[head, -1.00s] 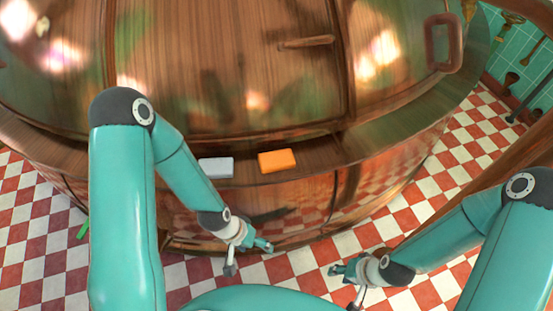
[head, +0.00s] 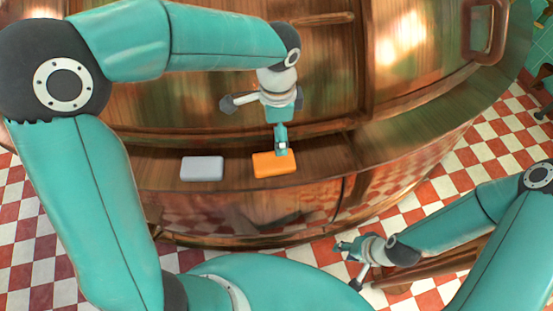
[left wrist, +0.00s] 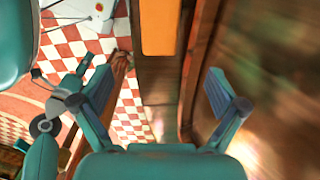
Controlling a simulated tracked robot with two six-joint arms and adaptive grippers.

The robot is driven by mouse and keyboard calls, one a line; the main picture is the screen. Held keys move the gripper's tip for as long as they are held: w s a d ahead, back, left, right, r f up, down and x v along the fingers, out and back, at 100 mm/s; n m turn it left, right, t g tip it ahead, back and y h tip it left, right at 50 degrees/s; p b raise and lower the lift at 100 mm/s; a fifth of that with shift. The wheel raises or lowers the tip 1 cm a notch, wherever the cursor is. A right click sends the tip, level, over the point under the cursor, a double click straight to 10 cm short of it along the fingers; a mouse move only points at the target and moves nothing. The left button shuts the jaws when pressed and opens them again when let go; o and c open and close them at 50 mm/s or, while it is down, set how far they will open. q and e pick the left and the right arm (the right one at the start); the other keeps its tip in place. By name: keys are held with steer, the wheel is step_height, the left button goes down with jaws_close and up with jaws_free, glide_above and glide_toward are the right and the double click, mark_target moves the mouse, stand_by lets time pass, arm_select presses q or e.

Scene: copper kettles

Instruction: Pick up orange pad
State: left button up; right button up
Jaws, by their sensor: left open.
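The orange pad (head: 273,168) lies flat on the narrow ledge (head: 335,160) of the big copper kettle. It also shows at the top middle of the left wrist view (left wrist: 160,25). My left gripper (head: 281,145) reaches down over the pad, one teal finger overlapping its upper right part in the head view. In the left wrist view its two fingers (left wrist: 160,82) are wide apart with nothing between them, and the pad is ahead of the gap. I cannot tell whether a finger touches the pad. My right gripper (head: 348,264) is open and empty, right of the kettle's base.
A grey pad (head: 202,168) lies on the same ledge, left of the orange one. The copper kettle wall (head: 200,110) rises behind the ledge. A red and white checked floor (head: 480,150) is below. The ledge between the pads is clear.

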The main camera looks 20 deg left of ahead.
mark_target(273, 160)
arm_select(q)
steer(key=f, duration=0.9)
steer(key=a+f, duration=0.1)
steer(key=f, duration=0.3)
steer(key=shift+s+f, duration=0.2)
steer(key=shift+f, duration=0.1)
steer(key=shift+c, duration=0.3)
steer(key=c, duration=1.2)
steer(key=shift+o, duration=0.2)
steer(key=shift+r, duration=0.15)
step_height(273, 160, up, 20)
steer(key=shift+p, duration=0.45)
